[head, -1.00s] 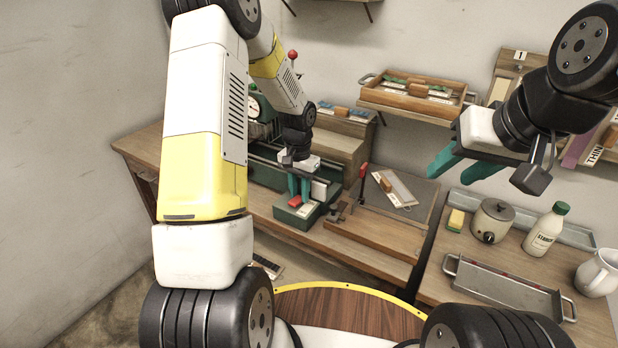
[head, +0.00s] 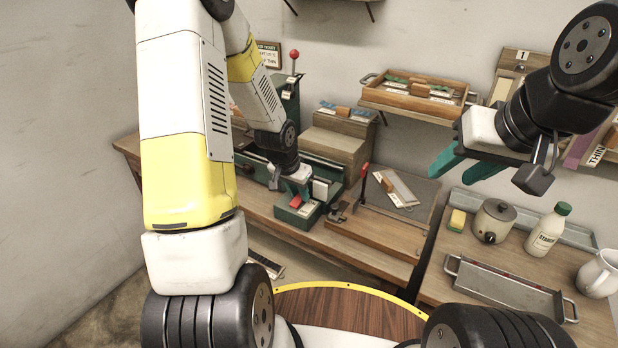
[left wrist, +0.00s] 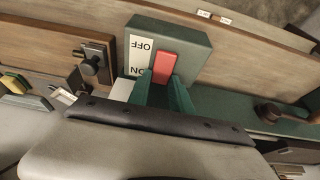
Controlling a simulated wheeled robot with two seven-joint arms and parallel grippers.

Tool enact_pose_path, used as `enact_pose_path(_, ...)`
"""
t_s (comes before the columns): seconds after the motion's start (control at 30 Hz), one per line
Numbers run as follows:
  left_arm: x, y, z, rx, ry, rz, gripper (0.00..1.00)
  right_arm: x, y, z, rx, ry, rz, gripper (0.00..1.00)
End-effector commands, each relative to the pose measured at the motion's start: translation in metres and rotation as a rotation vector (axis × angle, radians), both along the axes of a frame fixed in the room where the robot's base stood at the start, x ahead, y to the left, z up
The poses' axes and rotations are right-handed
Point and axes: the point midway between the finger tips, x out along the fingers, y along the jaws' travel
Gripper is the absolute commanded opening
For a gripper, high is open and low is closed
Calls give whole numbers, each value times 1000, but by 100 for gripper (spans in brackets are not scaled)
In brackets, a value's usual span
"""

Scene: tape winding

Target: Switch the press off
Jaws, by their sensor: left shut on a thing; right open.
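The press (head: 285,100) is a green machine with a red-knobbed lever, on the wooden bench at the left, partly hidden by my left arm. Its green switch box (head: 297,213) sits at the bench's front edge with a red switch (head: 295,201) on it. In the left wrist view the red switch (left wrist: 164,68) lies beside a white label (left wrist: 139,57) reading OFF and ON. My left gripper (head: 292,194) is at the switch, its green fingers (left wrist: 163,90) on either side of the red piece's lower part. My right gripper (head: 462,172) is open and empty, raised above the right table.
A wooden board with a red-handled tool (head: 364,176) lies right of the switch box. The right table holds a metal tray (head: 505,290), a pot (head: 493,221), a bottle (head: 546,230) and a white mug (head: 600,273). A wooden tray (head: 412,97) sits on the wall shelf.

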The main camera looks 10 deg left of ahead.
Motion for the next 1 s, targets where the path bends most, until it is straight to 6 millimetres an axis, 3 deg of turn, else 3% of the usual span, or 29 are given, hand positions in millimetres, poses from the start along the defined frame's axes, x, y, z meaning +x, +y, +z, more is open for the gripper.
enact_pose_path(0.13,0,0,0,0,1,0,0,0,0,0,0,0,0,43)
enact_pose_path(0.17,0,0,0,0,1,0,29,0,0,0,0,0,0,43)
enact_pose_path(0.27,0,0,0,1,2,0,47,0,0,0,0,0,0,43)
enact_pose_path(0.63,-1,1,4,0,1,1,47,0,0,0,0,0,0,43)
enact_pose_path(1.0,-20,9,59,0,-1,4,47,0,0,0,0,0,0,43)
